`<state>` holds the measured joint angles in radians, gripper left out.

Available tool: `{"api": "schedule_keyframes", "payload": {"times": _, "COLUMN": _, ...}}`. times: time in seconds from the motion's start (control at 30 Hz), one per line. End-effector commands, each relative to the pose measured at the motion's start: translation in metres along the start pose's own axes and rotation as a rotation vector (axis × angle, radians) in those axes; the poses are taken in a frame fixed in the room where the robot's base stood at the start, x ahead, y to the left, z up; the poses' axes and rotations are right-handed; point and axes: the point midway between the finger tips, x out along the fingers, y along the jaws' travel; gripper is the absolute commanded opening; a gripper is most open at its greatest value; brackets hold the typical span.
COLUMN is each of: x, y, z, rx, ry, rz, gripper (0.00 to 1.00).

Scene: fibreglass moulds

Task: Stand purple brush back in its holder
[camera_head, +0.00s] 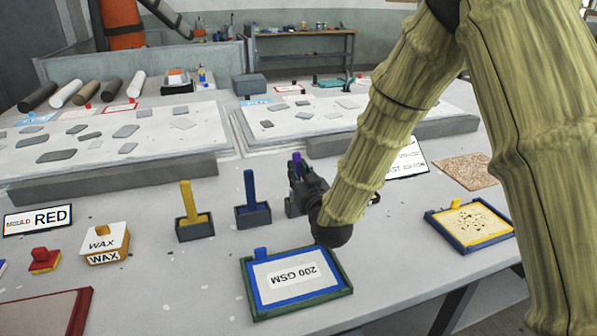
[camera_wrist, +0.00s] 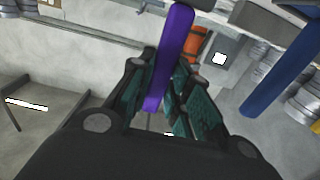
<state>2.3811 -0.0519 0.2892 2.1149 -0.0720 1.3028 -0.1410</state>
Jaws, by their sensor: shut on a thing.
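The purple brush (camera_head: 297,161) is between the fingers of my gripper (camera_head: 301,172), mostly hidden by the gripper in the head view. In the wrist view its purple handle (camera_wrist: 174,50) runs between the two fingers (camera_wrist: 160,95), which are shut on it. A grey holder (camera_head: 292,207) stands on the table just left of my gripper, right of the blue brush, and is partly covered by the gripper. Whether the brush's lower end is inside this holder cannot be told.
A blue brush (camera_head: 250,188) and a yellow brush (camera_head: 187,199) stand in holders to the left; the blue handle shows in the wrist view (camera_wrist: 282,70). A framed 200 GSM tray (camera_head: 348,290) lies in front. A yellow-topped tray (camera_head: 428,217) is at right.

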Motion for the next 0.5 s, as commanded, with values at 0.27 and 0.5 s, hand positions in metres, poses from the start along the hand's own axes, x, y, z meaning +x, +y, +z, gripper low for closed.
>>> {"api": "schedule_keyframes", "payload": {"times": 0.27, "x": 0.0001, "y": 0.0000, "z": -0.0003, "rx": 0.000, "ry": 0.000, "rz": 0.000, "gripper": 0.00}}
{"api": "schedule_keyframes", "payload": {"times": 0.5, "x": -0.0001, "y": -0.0001, "z": 0.0038, "rx": 0.000, "ry": 0.000, "rz": 0.000, "gripper": 0.00}}
